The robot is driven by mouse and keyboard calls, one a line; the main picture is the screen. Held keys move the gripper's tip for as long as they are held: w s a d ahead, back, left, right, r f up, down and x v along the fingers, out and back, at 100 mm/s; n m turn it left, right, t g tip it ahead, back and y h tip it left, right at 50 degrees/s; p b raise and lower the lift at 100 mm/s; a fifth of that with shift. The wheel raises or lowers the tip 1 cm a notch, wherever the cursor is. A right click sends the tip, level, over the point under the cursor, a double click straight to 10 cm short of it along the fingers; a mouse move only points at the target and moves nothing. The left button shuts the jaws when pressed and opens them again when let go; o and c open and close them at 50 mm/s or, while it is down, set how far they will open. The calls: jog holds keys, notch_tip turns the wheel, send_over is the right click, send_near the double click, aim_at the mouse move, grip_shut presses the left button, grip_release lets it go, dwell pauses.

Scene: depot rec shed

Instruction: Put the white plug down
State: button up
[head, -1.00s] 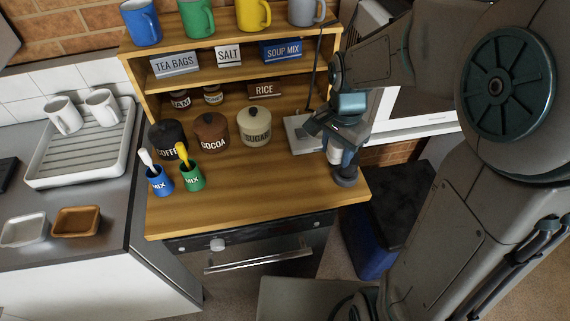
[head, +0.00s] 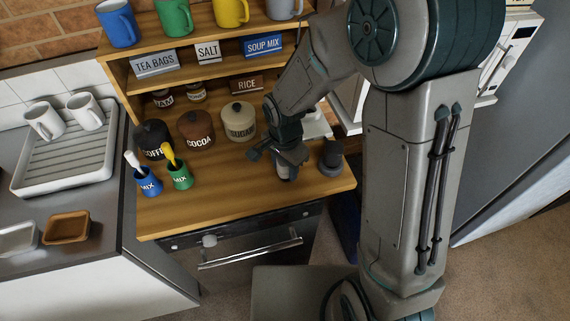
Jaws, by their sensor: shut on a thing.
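My gripper (head: 286,163) is over the right part of the wooden worktop (head: 235,205), pointing down, in front of and to the right of the sugar jar. It is shut on the white plug (head: 287,174), of which only a small pale part shows below the fingers. The rest of the plug is hidden by the gripper. The plug is close to the worktop, but I cannot tell whether it touches it.
A dark grey round object (head: 332,157) stands just right of my gripper. The sugar jar (head: 240,124), cocoa jar (head: 196,129) and coffee jar (head: 154,139) line the back. Blue (head: 146,182) and green (head: 179,177) mix pots stand left. The worktop's front middle is clear.

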jog(key=o, duration=0.6)
jog(key=shift+f, duration=0.2)
jog(key=o, duration=0.4)
jog(key=shift+r, duration=0.1)
jog(key=shift+r, duration=0.1)
notch_tip(320, 180, up, 12)
jog(key=shift+r+b, duration=0.1)
jog(key=shift+b, duration=0.2)
jog(key=shift+s+d+r+n+t, duration=0.55)
jog(key=shift+s+d+r+n, duration=0.35)
jog(key=shift+s+d+n, duration=0.95)
jog(key=shift+s+d+r+n+t, duration=0.5)
jog(key=shift+s+d+r+n, duration=0.5)
jog(key=shift+s+d, duration=1.65)
jog(key=shift+s+d+r+n+t, duration=0.65)
jog(key=shift+s+d+n, duration=0.85)
jog(key=shift+d, duration=1.55)
